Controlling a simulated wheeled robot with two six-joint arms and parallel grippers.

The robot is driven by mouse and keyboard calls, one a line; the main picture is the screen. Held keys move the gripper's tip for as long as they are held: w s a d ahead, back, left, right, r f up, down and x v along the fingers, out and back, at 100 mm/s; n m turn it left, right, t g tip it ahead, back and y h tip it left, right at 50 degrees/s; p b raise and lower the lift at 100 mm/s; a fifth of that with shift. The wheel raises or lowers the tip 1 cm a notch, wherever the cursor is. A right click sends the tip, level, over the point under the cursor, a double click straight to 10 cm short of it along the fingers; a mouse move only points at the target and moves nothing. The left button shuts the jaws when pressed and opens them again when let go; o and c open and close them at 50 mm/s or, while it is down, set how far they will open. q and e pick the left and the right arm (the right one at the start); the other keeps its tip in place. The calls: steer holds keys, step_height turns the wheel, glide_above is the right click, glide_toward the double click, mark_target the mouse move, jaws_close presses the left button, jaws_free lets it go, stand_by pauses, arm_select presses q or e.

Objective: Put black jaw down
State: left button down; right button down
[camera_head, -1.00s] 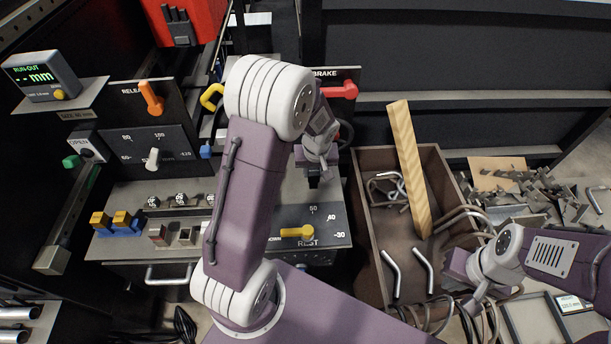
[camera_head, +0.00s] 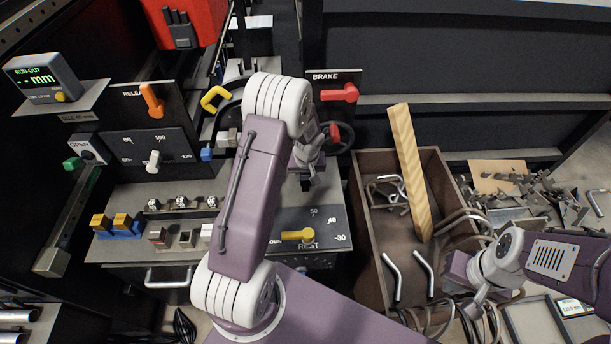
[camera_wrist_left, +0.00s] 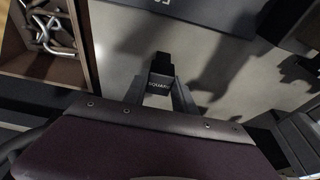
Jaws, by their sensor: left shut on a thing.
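The black jaw (camera_wrist_left: 162,72), marked SQUARE, is between the fingertips of my left gripper (camera_wrist_left: 163,92) in the left wrist view. The gripper is shut on it and holds it over a grey surface (camera_wrist_left: 125,45). In the head view my left gripper (camera_head: 307,180) is at the right side of the grey bench top, mostly behind its own arm. I cannot make out the jaw there. My right gripper (camera_head: 476,300) is low on the right, beside the brown box; its fingers are too small to read.
The brown box (camera_head: 362,240) with bent rods and a wooden bar (camera_head: 410,170) stands right of the bench. A yellow lever (camera_head: 298,236) is on the front panel. A red brake lever (camera_head: 340,93) is behind.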

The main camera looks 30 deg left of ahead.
arm_select(q)
steer(key=shift+f, duration=0.1)
steer(key=c, duration=1)
jaws_free()
steer(key=shift+r, duration=0.25)
steer(key=p+v, duration=0.2)
steer(key=v, duration=1)
steer(key=shift+s+d+r+m+g+h+p, duration=0.4)
steer(key=shift+s+d+m, duration=0.85)
steer(key=shift+s, duration=1.55)
steer(key=shift+s+d+r+m+g+h+p, duration=0.15)
steer(key=shift+s+d+r+m, duration=0.45)
steer(key=shift+s+d, duration=1.65)
steer(key=shift+s+d+r+m+g+h+p, duration=0.25)
steer(key=shift+s+d+m, duration=0.8)
steer(key=shift+s, duration=2.25)
